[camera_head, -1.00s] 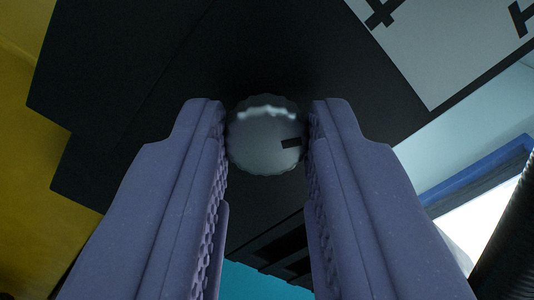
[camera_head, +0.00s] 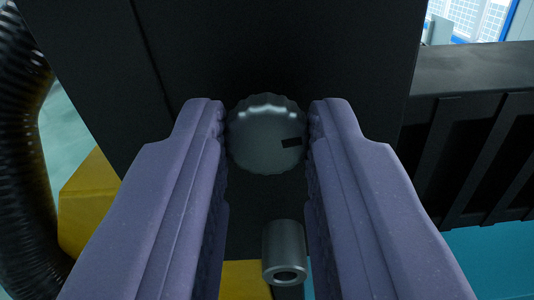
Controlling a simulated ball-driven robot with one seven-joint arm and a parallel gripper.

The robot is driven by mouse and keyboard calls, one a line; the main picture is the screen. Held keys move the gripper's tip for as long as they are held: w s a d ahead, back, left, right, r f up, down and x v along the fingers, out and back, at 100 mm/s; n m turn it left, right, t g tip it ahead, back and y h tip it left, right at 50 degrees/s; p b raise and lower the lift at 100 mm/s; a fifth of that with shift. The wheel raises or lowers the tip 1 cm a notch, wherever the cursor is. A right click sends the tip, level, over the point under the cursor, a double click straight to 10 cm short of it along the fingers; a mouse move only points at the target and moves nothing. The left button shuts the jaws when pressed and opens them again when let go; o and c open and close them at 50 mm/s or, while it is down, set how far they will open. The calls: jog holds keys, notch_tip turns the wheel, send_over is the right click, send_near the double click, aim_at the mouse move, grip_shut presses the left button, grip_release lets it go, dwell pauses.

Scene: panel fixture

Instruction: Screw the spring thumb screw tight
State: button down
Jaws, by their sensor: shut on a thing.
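The thumb screw's round, knurled grey metal head (camera_head: 262,140) shows in the middle of the head camera view, in front of a black panel (camera_head: 300,45). A small dark mark lies on the right side of its face. My gripper (camera_head: 267,135) has its two purple fingers on the left and right of the head and is shut on it. The screw's shaft and spring are hidden behind the head, so how deep it sits cannot be seen.
A grey metal cylinder with a hole (camera_head: 284,252) stands out just below the screw, between the fingers. A ribbed black part (camera_head: 470,150) is at the right. A dark corrugated hose (camera_head: 22,150) and a yellow surface (camera_head: 90,205) are at the left.

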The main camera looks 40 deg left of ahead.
jog(key=shift+f+m, duration=0.15)
jog(key=shift+m, duration=0.55)
jog(key=c, duration=0.9)
grip_release()
jog(key=b+v, duration=0.1)
jog(key=v, duration=0.7)
jog(key=shift+w+b, duration=0.1)
jog(key=shift+b, duration=0.2)
jog(key=d+f+m+h+b, duration=0.1)
jog(key=d+f+h+b, duration=0.2)
jog(key=d, duration=0.6)
jog(key=s+d+f+m+h+b, duration=0.1)
jog(key=d+f+h+b, duration=0.2)
jog(key=d+f+b, duration=0.4)
jog(key=d+f+m+h+b, duration=0.1)
jog(key=d+f+h+b, duration=0.2)
jog(key=d+f, duration=0.7)
jog(key=shift+s+d+f+m+b, duration=0.15)
jog(key=shift+d+m+b, duration=0.15)
jog(key=shift+d+b, duration=0.75)
